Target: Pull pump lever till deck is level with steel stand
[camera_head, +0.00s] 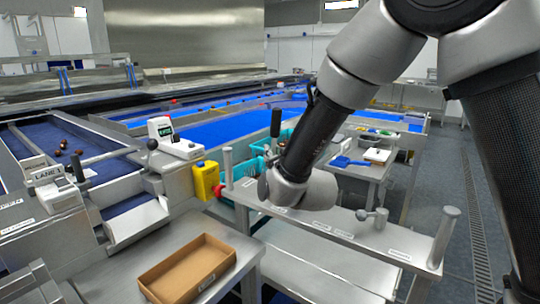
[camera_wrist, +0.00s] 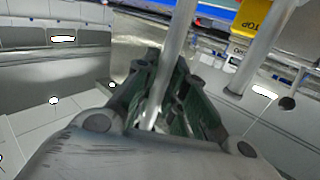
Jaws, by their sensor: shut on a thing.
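My gripper (camera_wrist: 168,95) is shut around a pale metal rod, apparently the pump lever (camera_wrist: 182,38), which runs between its dark fingers in the wrist view. In the head view a black-handled lever (camera_head: 276,124) stands up just beyond my gripper (camera_head: 268,165), whose fingers are mostly hidden by my wrist. A steel cart has a rail with labels (camera_head: 330,227) and upright posts; its flat lower surface, apparently the deck (camera_head: 325,268), lies below. A steel stand (camera_head: 245,262) at front left carries a cardboard tray. Their exact height difference cannot be told.
The open cardboard tray (camera_head: 188,270) looks empty. A small knobbed lever (camera_head: 372,217) sits on the rail's right part. A yellow container (camera_head: 206,180) is left of my gripper. Clear floor lies at right.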

